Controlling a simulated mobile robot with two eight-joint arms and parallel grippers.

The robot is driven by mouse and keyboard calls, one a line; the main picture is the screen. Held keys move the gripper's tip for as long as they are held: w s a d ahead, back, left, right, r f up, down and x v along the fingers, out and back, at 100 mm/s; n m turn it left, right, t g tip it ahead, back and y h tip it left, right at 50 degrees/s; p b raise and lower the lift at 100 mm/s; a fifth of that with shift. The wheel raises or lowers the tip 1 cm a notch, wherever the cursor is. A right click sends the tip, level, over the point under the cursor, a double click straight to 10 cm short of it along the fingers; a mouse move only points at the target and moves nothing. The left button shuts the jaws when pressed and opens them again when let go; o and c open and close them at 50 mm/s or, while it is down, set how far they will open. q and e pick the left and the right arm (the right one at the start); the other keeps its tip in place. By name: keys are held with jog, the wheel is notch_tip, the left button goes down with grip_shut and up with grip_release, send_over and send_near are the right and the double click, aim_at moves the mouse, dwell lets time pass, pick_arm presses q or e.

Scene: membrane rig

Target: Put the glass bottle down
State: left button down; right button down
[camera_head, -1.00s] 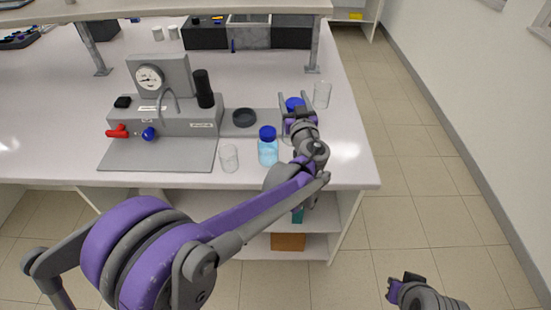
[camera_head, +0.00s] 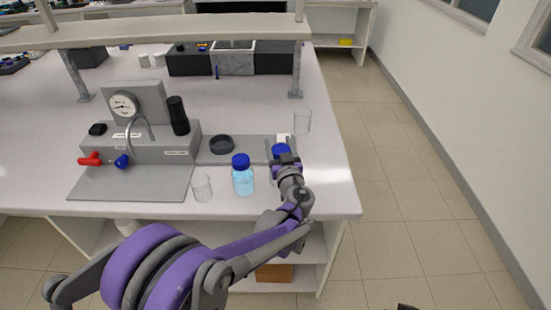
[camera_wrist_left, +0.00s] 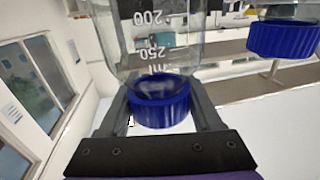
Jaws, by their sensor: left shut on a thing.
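My left gripper (camera_head: 282,153) is shut on a glass bottle by its blue cap (camera_head: 281,150), near the right end of the bench. In the left wrist view the cap (camera_wrist_left: 160,101) sits between the two fingers, and the clear bottle (camera_wrist_left: 150,50) with white volume marks extends beyond it. In the head view my gripper hides most of the bottle's body, so I cannot tell whether its base touches the bench. Only a dark bit of what may be my right gripper (camera_head: 406,307) shows at the bottom edge.
A second blue-capped bottle with light-blue liquid (camera_head: 243,180) stands left of the held one. Clear beakers stand at the front (camera_head: 202,188) and the back right (camera_head: 303,121). A black dish (camera_head: 221,145) and a gauge rig (camera_head: 145,140) are further left. The bench's right edge is close.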

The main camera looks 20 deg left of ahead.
pick_arm(q)
jog(key=shift+f, duration=1.9)
jog(key=shift+w+f+b, duration=0.1)
jog(key=shift+f+b, duration=0.1)
jog(key=shift+b, duration=0.1)
jog(key=shift+c, duration=0.3)
grip_release()
jog(key=shift+r, duration=0.2)
